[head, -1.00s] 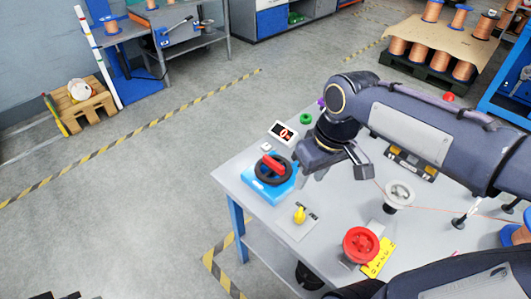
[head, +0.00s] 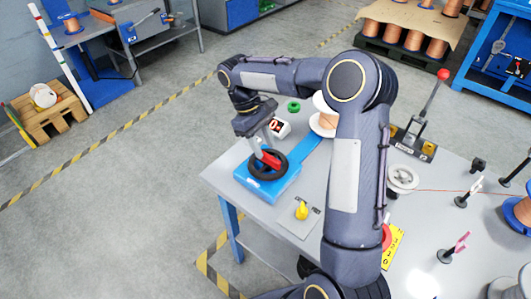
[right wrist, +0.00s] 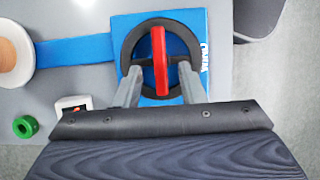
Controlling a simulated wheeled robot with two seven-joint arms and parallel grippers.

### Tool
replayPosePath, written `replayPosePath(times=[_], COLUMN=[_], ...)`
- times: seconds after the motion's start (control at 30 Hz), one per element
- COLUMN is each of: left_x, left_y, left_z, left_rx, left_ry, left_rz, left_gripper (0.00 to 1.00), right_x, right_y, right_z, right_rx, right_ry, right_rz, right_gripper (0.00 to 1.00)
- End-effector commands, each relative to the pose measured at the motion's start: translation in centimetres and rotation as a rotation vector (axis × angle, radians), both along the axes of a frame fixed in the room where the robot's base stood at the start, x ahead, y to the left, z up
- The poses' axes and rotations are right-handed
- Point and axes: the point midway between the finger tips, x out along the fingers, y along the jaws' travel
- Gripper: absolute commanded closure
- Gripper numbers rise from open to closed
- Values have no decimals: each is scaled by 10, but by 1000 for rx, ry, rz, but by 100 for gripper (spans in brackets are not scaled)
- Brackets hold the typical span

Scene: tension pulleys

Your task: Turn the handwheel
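The handwheel (head: 283,170) is a black ring with a red bar across it, on a blue base (head: 256,188) at the table's left corner. In the right wrist view the handwheel (right wrist: 127,49) is near the top centre, with its red bar (right wrist: 160,62) pointing up and down the picture. My right gripper (head: 264,152) is above the handwheel, pointing down. In the right wrist view its fingers (right wrist: 159,72) are apart, one on each side of the red bar, with gaps showing. Contact with the ring cannot be told. My left gripper is not in view.
A small display (head: 279,127) and a green ring (head: 294,106) lie behind the handwheel. A yellow knob (head: 302,210) stands in front of it. A blue strip (head: 308,154) leads to a copper spool (head: 324,124). A grey wheel (head: 402,178) stands right of my arm.

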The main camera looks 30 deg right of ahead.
Motion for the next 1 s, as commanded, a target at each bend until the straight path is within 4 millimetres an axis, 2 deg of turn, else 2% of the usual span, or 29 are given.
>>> replayPosePath(times=[0.1, 0.2, 0.53, 0.57, 0.83, 1.0], left_x=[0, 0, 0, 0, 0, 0], left_y=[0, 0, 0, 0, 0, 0], left_z=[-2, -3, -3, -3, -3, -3], left_rx=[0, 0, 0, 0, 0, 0], left_ry=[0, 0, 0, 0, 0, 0], left_rz=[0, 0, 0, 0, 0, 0], left_gripper=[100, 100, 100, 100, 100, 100], right_x=[-7, -10, -11, -11, -11, -11], right_y=[-3, -4, -4, -4, -4, -4], right_z=[-17, -24, -29, -29, -29, -29], right_rx=[0, 0, 1, 1, 1, 1], right_ry=[1, 0, -2, -2, -2, -2], right_rz=[-1, 0, 0, 0, 0, -2], right_gripper=[64, 64, 64, 65, 100, 100])
